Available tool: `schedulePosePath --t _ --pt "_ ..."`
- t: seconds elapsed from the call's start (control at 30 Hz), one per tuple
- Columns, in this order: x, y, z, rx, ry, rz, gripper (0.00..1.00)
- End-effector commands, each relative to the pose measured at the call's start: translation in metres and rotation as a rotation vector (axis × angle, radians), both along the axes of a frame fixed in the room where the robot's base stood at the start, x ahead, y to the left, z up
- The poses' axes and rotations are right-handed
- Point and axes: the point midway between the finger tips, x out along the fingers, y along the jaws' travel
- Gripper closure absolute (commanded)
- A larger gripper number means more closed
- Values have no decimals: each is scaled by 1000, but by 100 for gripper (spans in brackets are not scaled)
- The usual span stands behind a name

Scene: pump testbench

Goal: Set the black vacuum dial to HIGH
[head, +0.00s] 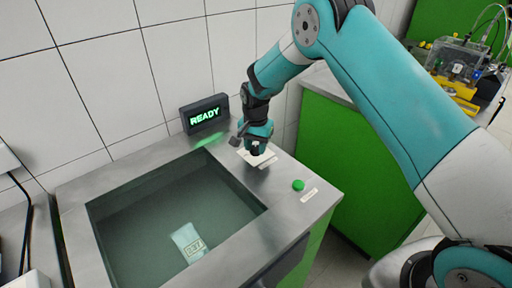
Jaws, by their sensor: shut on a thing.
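My gripper (257,147) points down at the metal top of the bench, to the right of the sunken basin. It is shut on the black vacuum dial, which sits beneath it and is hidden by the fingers. A white label plate (264,162) shows around the fingertips. Its lettering is too small to read, so I cannot tell which setting the dial points to.
A black display (205,114) reading READY in green stands behind the basin. A green button (298,185) with a white label (309,195) is at the front right of the bench top. A pale labelled pouch (188,242) lies in the basin. Green cabinets stand to the right.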

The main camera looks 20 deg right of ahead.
Motion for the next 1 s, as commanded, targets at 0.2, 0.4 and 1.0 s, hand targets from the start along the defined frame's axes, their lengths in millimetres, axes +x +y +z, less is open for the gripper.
schedulePosePath --t 0.2,0.4,1.0 --pt "1 0 0 0 -1 -202 87" --pt "0 0 0 0 -1 -365 87" --pt "0 0 0 1 -2 -587 87"
